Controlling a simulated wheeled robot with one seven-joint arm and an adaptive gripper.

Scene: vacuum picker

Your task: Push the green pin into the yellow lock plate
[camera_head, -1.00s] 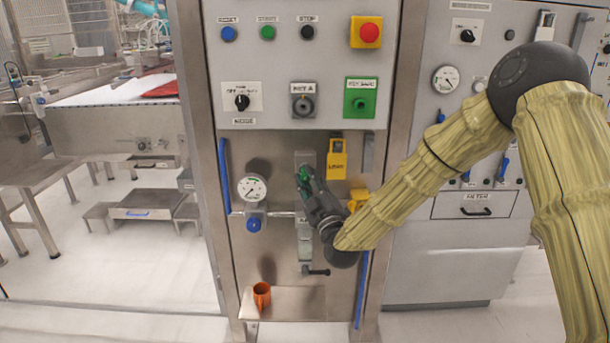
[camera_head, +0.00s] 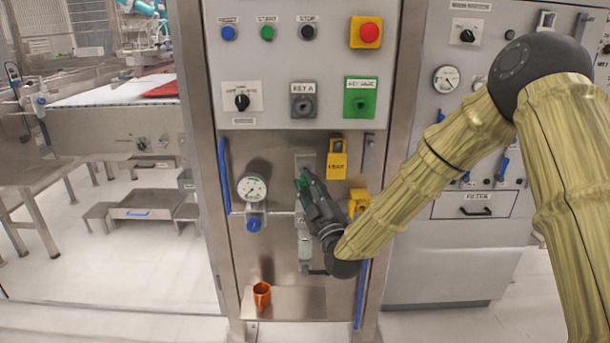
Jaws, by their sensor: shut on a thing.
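My gripper (camera_head: 304,182) is in front of the steel panel, pointing up and to the left. It is shut on the green pin (camera_head: 303,187), of which only a small part shows between the dark fingers. A yellow plate (camera_head: 337,160) with a dark top and small lettering is on the panel, up and right of the fingertips and apart from them. A second yellow piece (camera_head: 358,200) is right of the gripper, partly hidden by my arm. I cannot tell which yellow piece is the lock plate. The pin's tip is hidden.
A pressure gauge (camera_head: 252,188) with a blue knob is left of my gripper. An orange cup (camera_head: 262,295) stands on the steel shelf (camera_head: 300,303) below. Blue rails (camera_head: 223,175) flank the panel. Buttons and key switches are above, including a green one (camera_head: 361,97).

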